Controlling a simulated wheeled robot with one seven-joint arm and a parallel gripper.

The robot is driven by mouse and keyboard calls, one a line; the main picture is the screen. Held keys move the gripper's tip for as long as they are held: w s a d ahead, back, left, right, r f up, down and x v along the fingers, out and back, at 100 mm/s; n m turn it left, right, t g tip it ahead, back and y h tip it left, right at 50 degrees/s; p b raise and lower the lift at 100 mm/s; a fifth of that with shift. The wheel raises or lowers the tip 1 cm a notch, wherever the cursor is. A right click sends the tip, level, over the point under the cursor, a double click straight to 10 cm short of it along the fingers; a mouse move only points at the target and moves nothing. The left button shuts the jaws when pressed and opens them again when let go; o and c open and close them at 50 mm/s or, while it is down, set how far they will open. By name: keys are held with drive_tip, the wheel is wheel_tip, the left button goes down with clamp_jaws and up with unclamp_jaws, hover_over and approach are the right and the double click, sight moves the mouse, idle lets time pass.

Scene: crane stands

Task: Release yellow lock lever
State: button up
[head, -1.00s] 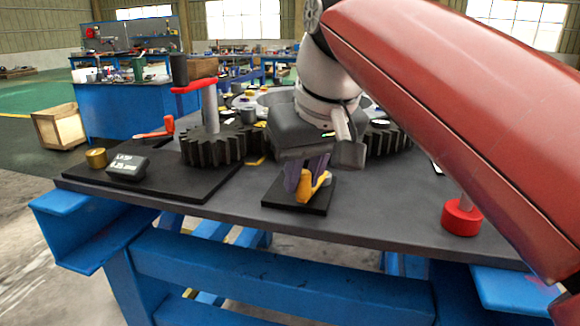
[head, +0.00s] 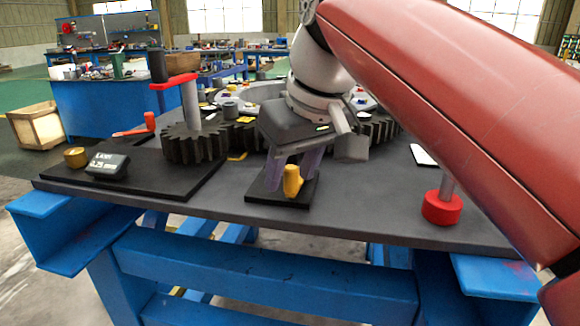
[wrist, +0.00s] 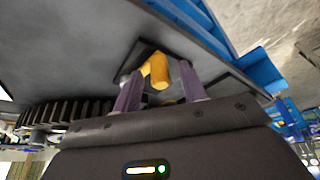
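The yellow lock lever (head: 292,181) stands on a small black base plate (head: 262,196) near the front edge of the table. Its rounded end points up and toward the head camera. My gripper (head: 289,184) is over the plate, with its two purple fingers spread on either side of the lever. In the wrist view, the lever (wrist: 159,72) shows between the fingertips of my gripper (wrist: 160,84), with a visible gap on each side. The gripper is open and empty. The lever's pivot is partly hidden.
A large dark gear (head: 196,145) with a red-handled crank (head: 173,82) stands to the left on a black board. A small display box (head: 107,165) and a brass cylinder (head: 75,157) lie at front left. A red-collared post (head: 442,208) stands at right. The tabletop between is clear.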

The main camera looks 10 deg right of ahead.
drive_tip(key=shift+r, duration=0.1)
drive_tip(key=p+v, duration=0.1)
drive_tip(key=v, duration=0.6)
drive_tip(key=shift+s+r+p, duration=0.2)
drive_tip(key=shift+r+p, duration=0.1)
